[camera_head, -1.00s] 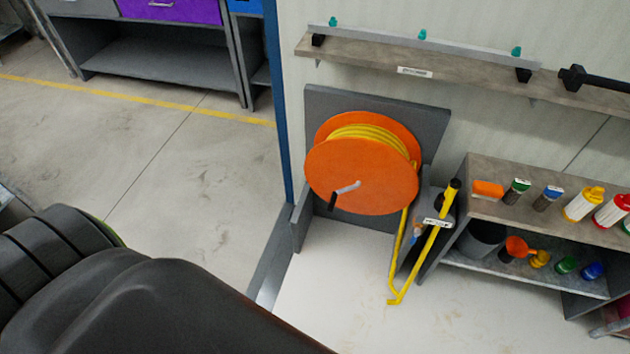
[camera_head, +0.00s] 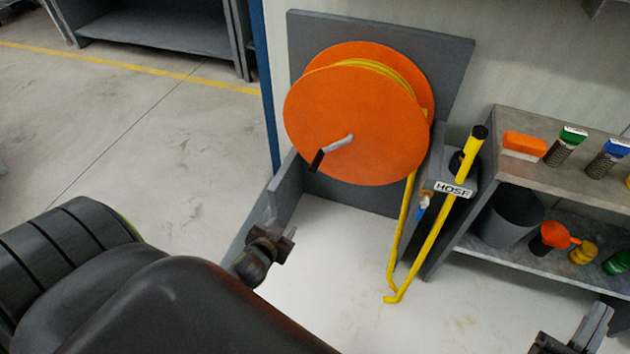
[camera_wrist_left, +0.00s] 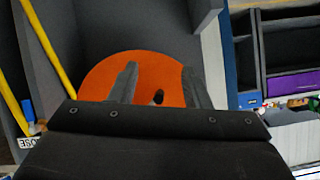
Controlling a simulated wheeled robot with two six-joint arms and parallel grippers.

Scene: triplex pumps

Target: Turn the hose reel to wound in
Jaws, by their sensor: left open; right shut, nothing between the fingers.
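The hose reel (camera_head: 375,120) is a large orange drum with yellow hose wound on it, mounted on a grey back panel. Its crank has a grey arm (camera_head: 338,144) and a black handle (camera_head: 317,159) pointing to the lower left of the disc. My left gripper (camera_head: 284,238) is open and empty, below the reel and apart from the crank. In the left wrist view the orange disc (camera_wrist_left: 150,70) and the black handle (camera_wrist_left: 157,97) show between its fingers. My right gripper (camera_head: 590,328) is shut and empty at the bottom right, partly cut off.
The yellow hose end (camera_head: 432,236) hangs right of the reel, beside a "HOSE" label (camera_head: 453,189). A shelf (camera_head: 485,130) with bottles and caps stands at the right. A low grey side wall (camera_head: 286,186) borders the reel on the left.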

